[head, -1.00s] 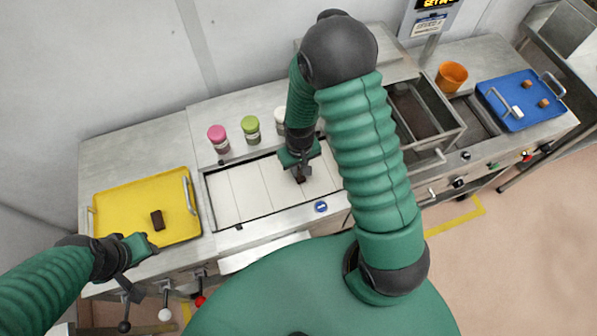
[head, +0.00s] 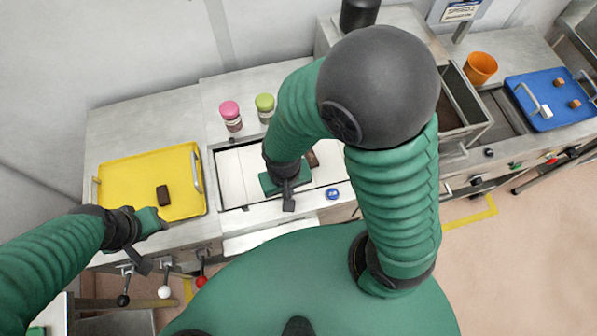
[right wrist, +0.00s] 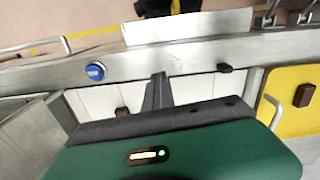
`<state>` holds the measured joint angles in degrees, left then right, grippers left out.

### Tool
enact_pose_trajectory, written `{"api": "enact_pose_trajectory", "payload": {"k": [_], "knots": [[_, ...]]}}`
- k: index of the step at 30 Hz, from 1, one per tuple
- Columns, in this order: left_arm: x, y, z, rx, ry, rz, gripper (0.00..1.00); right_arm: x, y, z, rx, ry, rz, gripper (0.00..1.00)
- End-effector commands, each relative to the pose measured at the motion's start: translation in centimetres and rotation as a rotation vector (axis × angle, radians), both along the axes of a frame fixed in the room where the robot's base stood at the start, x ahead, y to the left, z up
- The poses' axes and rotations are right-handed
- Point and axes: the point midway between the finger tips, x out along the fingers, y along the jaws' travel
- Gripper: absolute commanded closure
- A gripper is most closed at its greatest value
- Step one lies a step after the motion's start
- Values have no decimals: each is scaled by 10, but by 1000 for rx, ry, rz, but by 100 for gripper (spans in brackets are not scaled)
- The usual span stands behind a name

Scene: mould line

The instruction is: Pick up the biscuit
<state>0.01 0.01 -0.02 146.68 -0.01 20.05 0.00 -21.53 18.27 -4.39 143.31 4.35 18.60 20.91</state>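A brown biscuit-like block (head: 312,158) lies on the white-panelled bed (head: 232,180), partly hidden behind my right arm. It also shows in the right wrist view (right wrist: 122,112), beside the fingers and apart from them. My right gripper (head: 288,204) is over the near edge of the bed, nearer to me than the block. Its fingers (right wrist: 157,92) look together at the middle of the dark bar, with nothing seen between them. A second dark brown block (head: 163,196) lies on the yellow tray (head: 125,190). My left gripper (head: 144,266) is by the tray's near edge; its opening is unclear.
A pink-lidded jar (head: 231,116) and a green-lidded jar (head: 265,107) stand behind the bed. A blue round button (head: 332,194) is on the front ledge. At right are an orange cup (head: 480,68) and a blue tray (head: 550,118) holding small blocks. Levers stick out in front.

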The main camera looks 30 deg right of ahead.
Motion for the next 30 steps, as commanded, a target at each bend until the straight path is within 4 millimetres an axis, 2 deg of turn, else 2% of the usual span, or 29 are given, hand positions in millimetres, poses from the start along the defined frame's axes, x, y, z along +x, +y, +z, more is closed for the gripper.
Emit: {"api": "enact_pose_trajectory", "payload": {"k": [11, 30], "knots": [[0, 0, 0, 0, 0, -1, 64, -7, 9, 2, 0, -1, -1, 100], [0, 0, -1, 0, 0, 0, 64, -6, 9, 2, 1, -2, -1, 20]]}}
